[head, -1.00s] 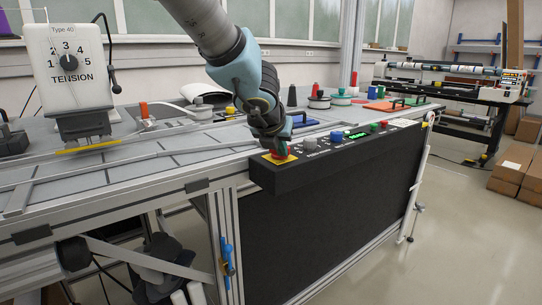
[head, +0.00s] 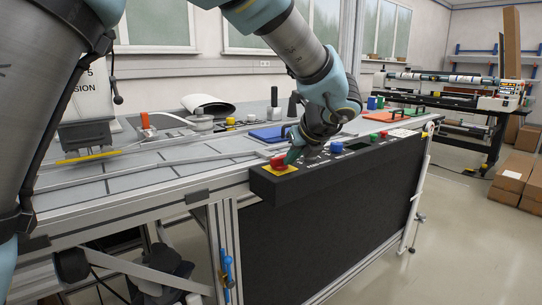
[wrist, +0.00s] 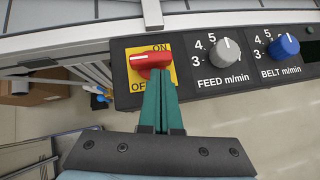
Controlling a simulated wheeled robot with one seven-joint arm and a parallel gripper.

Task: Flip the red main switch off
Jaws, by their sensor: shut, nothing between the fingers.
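The red main switch (head: 279,162) sits on a yellow plate (head: 287,171) at the near left end of the black control panel (head: 330,165). In the wrist view the red switch (wrist: 148,60) is a rotary handle on a yellow plate marked ON at the upper right and OFF at the lower left. Its handle lies roughly across the plate. My gripper (wrist: 160,78) is shut, with its green fingers together and their tips at the handle's lower right side. Contact is hard to tell. In the head view my gripper (head: 292,156) reaches the switch from the right, tilted.
A grey FEED knob (wrist: 225,51) and a blue BELT knob (wrist: 284,46) stand right of the switch. In the head view a blue knob (head: 336,147) and several buttons continue along the panel. The floor (head: 455,240) right of the table is clear.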

